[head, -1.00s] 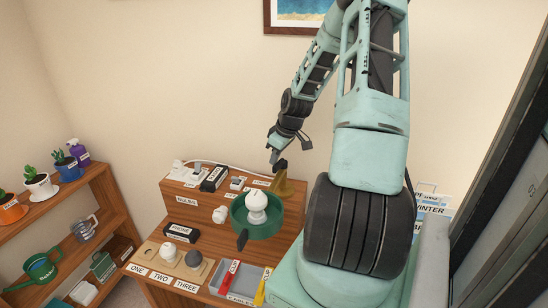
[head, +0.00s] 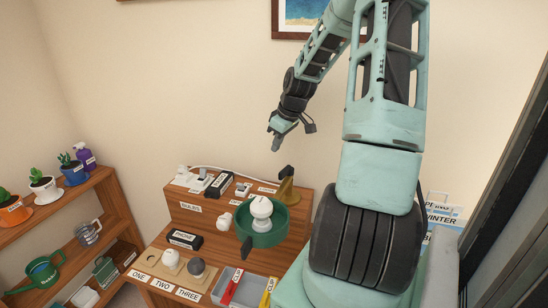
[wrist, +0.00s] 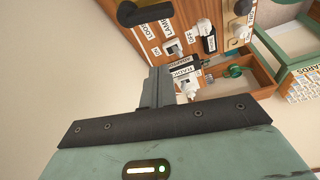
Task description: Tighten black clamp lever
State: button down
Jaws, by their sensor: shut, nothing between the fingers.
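The black clamp lever (head: 287,172) sits on top of a brass-coloured bracket (head: 288,190) at the right end of the wooden shelf. In the wrist view a dark lever (wrist: 145,12), which looks like the same one, shows at the top left, partly cut off by the frame edge. My gripper (head: 276,147) is shut and empty. It points down, above and slightly left of the lever, with a visible gap. In the wrist view its closed fingers (wrist: 160,86) are apart from the lever. Whether the lever is tight cannot be told.
A green lamp shade (head: 262,238) with a white bulb (head: 261,212) stands in front of the bracket. A phone block (head: 185,240), switches and a grey tray (head: 255,291) crowd the wooden stand. Open air lies around my gripper against the bare wall.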

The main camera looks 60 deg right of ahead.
jog(key=shift+v, duration=1.45)
